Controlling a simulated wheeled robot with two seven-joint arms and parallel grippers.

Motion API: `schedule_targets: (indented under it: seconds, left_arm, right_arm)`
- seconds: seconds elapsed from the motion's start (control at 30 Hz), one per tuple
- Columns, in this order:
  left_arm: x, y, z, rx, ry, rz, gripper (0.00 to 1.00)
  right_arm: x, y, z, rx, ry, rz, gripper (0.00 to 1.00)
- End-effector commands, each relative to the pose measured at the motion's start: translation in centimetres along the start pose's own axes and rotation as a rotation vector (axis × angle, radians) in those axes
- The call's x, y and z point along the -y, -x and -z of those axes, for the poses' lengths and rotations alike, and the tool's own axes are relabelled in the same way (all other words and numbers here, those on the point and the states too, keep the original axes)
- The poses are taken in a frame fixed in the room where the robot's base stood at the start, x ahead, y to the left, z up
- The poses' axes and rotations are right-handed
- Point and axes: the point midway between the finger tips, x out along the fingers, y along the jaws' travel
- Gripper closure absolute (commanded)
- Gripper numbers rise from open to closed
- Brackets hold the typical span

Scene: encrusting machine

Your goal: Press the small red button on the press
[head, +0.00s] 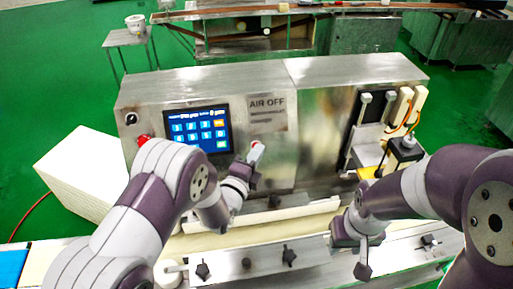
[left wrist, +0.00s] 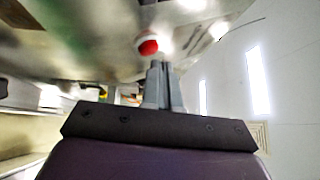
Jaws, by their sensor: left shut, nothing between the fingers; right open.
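The press (head: 305,120) is a steel cabinet with a lit touch screen. A small red button (head: 255,143) shows on its front, right of the screen, partly hidden by my left gripper (head: 252,158). In the left wrist view the red button (left wrist: 148,46) sits just beyond the fingertips of my left gripper (left wrist: 160,66), slightly to their left. Those fingers are shut and empty. I cannot tell whether they touch the button. My right gripper (head: 363,268) points down over the front of the conveyor, open and empty, clear of the press front.
A larger red knob (head: 143,139) sits left of the screen (head: 197,130). A conveyor (head: 230,242) with rails and black knobs runs before the press. A filling head (head: 405,148) stands at the right. A white stack (head: 82,170) stands on the floor at left.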

Motion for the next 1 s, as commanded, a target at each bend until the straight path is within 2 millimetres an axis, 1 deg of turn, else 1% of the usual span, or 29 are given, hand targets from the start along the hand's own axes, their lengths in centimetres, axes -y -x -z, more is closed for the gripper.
schedule_targets:
  seconds: [0.07, 0.43, 1.0]
  left_arm:
    - [-0.28, -0.16, -0.13, 0.000, 0.000, 0.000, 1.00]
    - [-0.19, -0.21, -0.16, 0.000, 0.000, 0.000, 1.00]
    - [-0.56, -0.65, -0.49, 0.000, 0.000, 0.000, 1.00]
  right_arm:
    - [0.00, -0.45, -0.06, 0.000, 0.000, 0.000, 0.57]
    - [0.00, -0.37, -0.05, 0.000, 0.000, 0.000, 0.57]
    - [0.00, -1.06, -0.13, 0.000, 0.000, 0.000, 0.57]
